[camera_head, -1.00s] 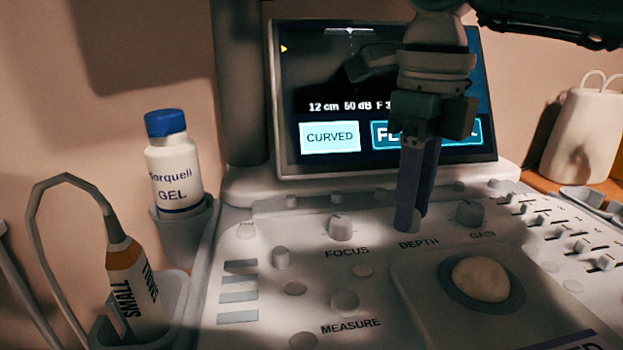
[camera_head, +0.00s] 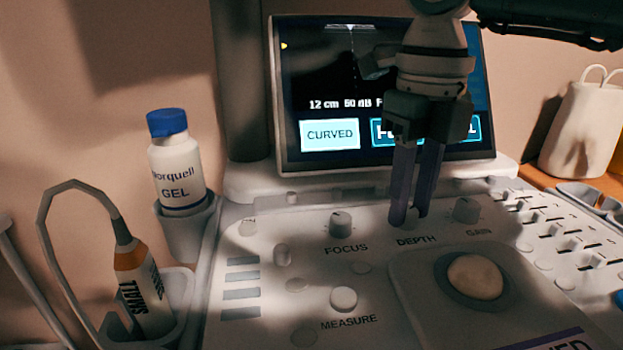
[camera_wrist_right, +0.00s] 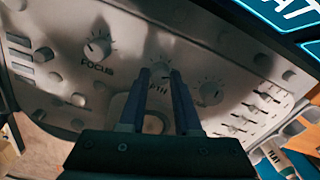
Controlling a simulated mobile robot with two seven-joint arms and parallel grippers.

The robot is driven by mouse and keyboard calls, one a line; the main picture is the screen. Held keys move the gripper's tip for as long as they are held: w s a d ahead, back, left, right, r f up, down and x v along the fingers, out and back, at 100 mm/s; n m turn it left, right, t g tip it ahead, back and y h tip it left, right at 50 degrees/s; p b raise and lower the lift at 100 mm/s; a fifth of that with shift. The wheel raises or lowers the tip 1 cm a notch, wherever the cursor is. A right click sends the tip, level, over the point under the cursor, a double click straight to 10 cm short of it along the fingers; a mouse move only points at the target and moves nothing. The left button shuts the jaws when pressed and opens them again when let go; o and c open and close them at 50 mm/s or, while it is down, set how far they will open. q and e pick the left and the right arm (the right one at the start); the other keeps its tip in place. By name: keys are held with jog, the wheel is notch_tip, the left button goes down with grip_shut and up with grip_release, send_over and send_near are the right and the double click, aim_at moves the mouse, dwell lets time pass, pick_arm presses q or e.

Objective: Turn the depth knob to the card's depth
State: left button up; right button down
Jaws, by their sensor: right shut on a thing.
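My right gripper (camera_head: 409,220) reaches down in front of the screen to the console panel, above the DEPTH label. Its two dark fingers are shut on the depth knob (camera_wrist_right: 160,71), which shows between the fingertips in the wrist view; the fingers mostly hide the knob and its pointer. The screen (camera_head: 330,80) reads "12 cm 60 dB", with the text after that hidden by my gripper. No card with a depth can be made out. My left gripper is not in view.
The focus knob (camera_head: 341,224) stands left of the depth knob and the gain knob (camera_head: 466,210) right of it, both close. A trackball (camera_head: 475,276) lies in front. Sliders fill the panel's right. A gel bottle (camera_head: 176,165) and a probe (camera_head: 143,285) stand in holders at left.

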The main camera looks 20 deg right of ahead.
aim_at(409, 211)
jog(key=c, duration=0.6)
grip_release()
notch_tip(409, 211, up, 10)
jog(key=p, duration=0.1)
